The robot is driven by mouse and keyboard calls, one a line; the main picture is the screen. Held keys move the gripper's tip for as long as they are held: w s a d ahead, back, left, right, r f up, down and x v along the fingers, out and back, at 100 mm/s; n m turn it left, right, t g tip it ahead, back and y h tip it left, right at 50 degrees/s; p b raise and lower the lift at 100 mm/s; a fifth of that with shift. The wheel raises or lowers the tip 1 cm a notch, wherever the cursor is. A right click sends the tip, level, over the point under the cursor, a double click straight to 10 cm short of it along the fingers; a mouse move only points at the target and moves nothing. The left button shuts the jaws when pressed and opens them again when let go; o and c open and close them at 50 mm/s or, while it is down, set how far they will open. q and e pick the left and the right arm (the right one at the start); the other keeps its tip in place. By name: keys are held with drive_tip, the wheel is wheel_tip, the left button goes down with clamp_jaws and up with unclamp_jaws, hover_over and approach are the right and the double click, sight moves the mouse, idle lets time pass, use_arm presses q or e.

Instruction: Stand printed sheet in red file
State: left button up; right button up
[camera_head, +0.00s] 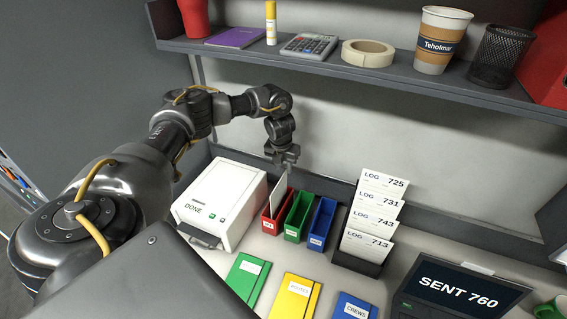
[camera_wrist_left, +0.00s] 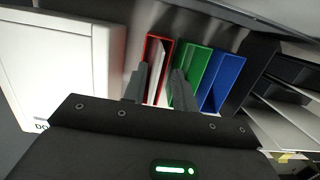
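The printed sheet (camera_head: 278,194) is white and stands in the red file (camera_head: 272,224), leaning a little and rising above its rim. In the left wrist view the sheet (camera_wrist_left: 160,61) shows as a thin pale strip inside the red file (camera_wrist_left: 148,45). My left gripper (camera_head: 287,160) is just above the sheet, pointing down. In the left wrist view its two fingers (camera_wrist_left: 158,88) are spread, with a gap between them and the sheet beyond. Whether a finger touches the sheet I cannot tell. My right gripper is not in view.
A green file (camera_head: 298,217) and a blue file (camera_head: 321,225) stand right of the red one. A white printer (camera_head: 222,196) reading DONE is on the left. A rack of LOG cards (camera_head: 368,225) is on the right. Coloured folders (camera_head: 296,297) lie in front. A shelf (camera_head: 330,70) hangs above.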

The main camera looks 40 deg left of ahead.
use_arm(q)
wheel_tip(320, 180, up, 7)
drive_tip(key=s+b, duration=0.1)
drive_tip(key=shift+d+r+b, duration=0.2)
drive_tip(key=shift+b, duration=0.15)
drive_tip(key=shift+s+a+f, duration=0.1)
drive_tip(key=shift+s, duration=0.05)
idle(0.7)
